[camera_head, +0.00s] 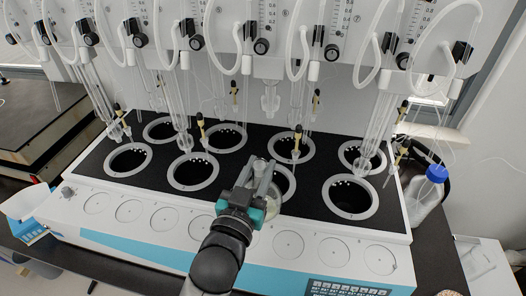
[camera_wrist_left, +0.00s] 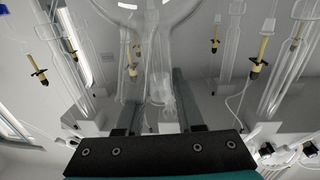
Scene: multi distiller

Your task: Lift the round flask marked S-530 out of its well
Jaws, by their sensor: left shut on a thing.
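My left gripper (camera_head: 261,172) reaches over the middle of the distiller's front row, at the left edge of a ringed well (camera_head: 286,183). In the left wrist view, a clear glass flask (camera_wrist_left: 157,48) stands between the two grey fingers, its wide round part at the top edge of the picture. The gripper is shut on the flask. In the head view, the gripper and arm cover much of this area, and the clear glass is hard to make out. No S-530 marking is legible. My right gripper is not in view.
The black-topped distiller (camera_head: 307,206) has two rows of ringed wells. Glass tubes (camera_head: 380,125) and hoses hang above them from the white back panel. A blue-capped bottle (camera_head: 425,192) stands at the right end. A dark slab (camera_head: 38,115) lies at the left.

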